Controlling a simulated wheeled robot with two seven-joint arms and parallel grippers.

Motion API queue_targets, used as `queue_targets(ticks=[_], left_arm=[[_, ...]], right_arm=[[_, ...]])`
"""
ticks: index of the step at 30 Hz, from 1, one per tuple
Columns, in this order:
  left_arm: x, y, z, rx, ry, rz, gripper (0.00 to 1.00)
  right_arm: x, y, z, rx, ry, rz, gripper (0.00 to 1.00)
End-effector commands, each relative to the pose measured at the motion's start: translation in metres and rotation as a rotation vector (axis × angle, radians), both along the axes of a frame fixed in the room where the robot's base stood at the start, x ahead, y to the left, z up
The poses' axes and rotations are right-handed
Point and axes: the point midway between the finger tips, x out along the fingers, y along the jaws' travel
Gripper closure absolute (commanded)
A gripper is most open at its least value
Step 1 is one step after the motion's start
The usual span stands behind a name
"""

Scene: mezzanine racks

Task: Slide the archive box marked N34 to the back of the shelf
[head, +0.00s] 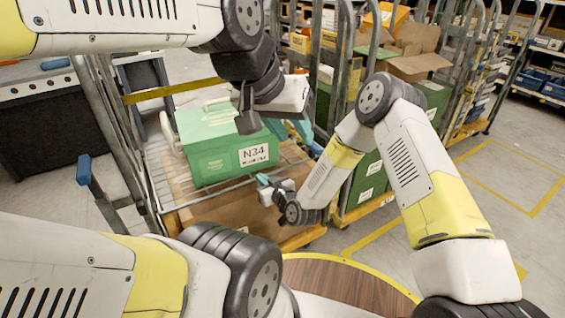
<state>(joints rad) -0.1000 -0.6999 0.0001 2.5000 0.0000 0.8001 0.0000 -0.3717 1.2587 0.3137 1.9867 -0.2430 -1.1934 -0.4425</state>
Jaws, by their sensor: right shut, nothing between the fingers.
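The green archive box (210,165) carries a white label reading N34. It sits upright on a wire shelf (160,208) of a roll cage, with its labelled face toward me. My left gripper (262,120) hangs over the box's upper right corner and hides part of it. One dark finger shows in front of the box; whether it touches the box is unclear, and its opening cannot be read. My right gripper (268,186) is shut and empty, low and right of the box near the shelf's front edge.
Metal cage posts (110,130) stand left of the box. A yellow bar (175,90) crosses behind it. Another cage with green boxes (368,178) and an open cardboard box (420,60) stands to the right. Bare floor (510,185) with yellow lines lies at far right.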

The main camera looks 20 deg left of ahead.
Motion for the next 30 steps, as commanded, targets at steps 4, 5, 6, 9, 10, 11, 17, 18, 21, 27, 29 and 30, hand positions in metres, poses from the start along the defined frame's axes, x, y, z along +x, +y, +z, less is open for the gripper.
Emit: queue_targets(ticks=[4,5,6,9,10,11,17,18,21,27,29,30], left_arm=[[0.0,0.0,0.0,0.0,0.0,0.0,0.64],[0.0,0.0,0.0,0.0,0.0,0.0,0.64],[0.0,0.0,0.0,0.0,0.0,0.0,0.64],[0.0,0.0,0.0,0.0,0.0,0.0,0.64],[0.0,0.0,0.0,0.0,0.0,0.0,0.64],[0.0,0.0,0.0,0.0,0.0,0.0,0.64],[0.0,0.0,0.0,0.0,0.0,0.0,0.64],[0.0,0.0,0.0,0.0,0.0,0.0,0.64],[0.0,0.0,0.0,0.0,0.0,0.0,0.64],[0.0,0.0,0.0,0.0,0.0,0.0,0.64],[0.0,0.0,0.0,0.0,0.0,0.0,0.64],[0.0,0.0,0.0,0.0,0.0,0.0,0.64]], right_arm=[[0.014,0.017,-0.006,0.001,-0.001,-0.001,1.0],[0.018,0.022,-0.008,0.001,-0.001,-0.001,1.0],[0.024,0.029,-0.011,0.001,-0.001,-0.001,1.0],[0.038,0.046,-0.017,0.001,-0.002,-0.002,1.0],[0.042,0.05,-0.019,0.001,-0.002,-0.002,1.0],[0.046,0.055,-0.021,0.001,-0.001,-0.001,1.0],[0.066,0.079,-0.03,-0.001,-0.001,0.0,1.0],[0.068,0.082,-0.032,0.0,0.0,-0.001,1.0],[0.072,0.087,-0.033,-0.002,0.001,0.0,1.0],[0.073,0.088,-0.034,-0.002,0.001,0.0,1.0],[0.073,0.088,-0.034,-0.002,0.001,0.0,1.0],[0.073,0.088,-0.034,-0.002,0.001,0.0,1.0]])
